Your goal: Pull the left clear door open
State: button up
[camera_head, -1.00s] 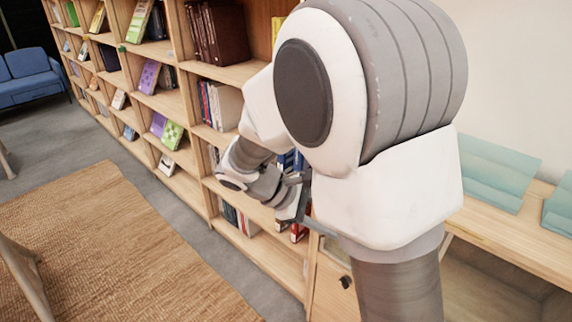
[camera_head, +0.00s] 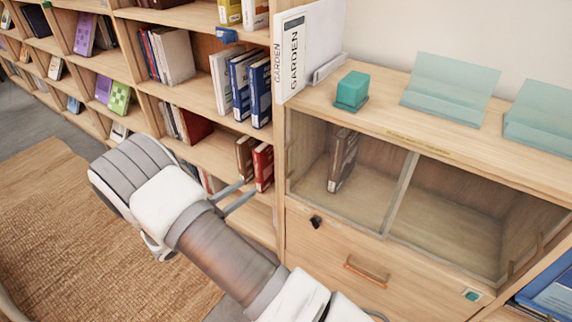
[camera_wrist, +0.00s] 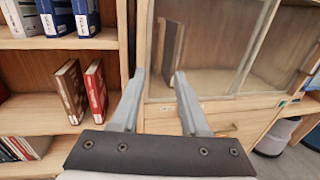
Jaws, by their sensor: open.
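The left clear door (camera_head: 372,190) is closed on the wooden cabinet, with a dark book (camera_head: 342,160) standing behind its pane. It also shows in the wrist view (camera_wrist: 220,50). My gripper (camera_head: 246,191) is open and empty, left of the door and in front of the shelf with red books. In the wrist view my fingertips (camera_wrist: 160,74) point toward the door's left edge, with the handle beyond the gap between them. No contact shows.
The right clear door (camera_head: 465,215) is closed beside it. Below are a drawer with a wooden pull (camera_head: 366,272) and a black knob (camera_head: 315,221). Red books (camera_head: 263,167) stand on the left shelf. A teal box (camera_head: 352,90) and clear stands (camera_head: 450,88) are on top.

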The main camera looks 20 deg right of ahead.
aim_at(286, 175)
jog(key=b+x, duration=0.3)
jog(key=x, duration=1.3)
jog(key=shift+d, duration=0.35)
jog(key=shift+c, duration=0.2)
grip_shut()
dwell(0.4)
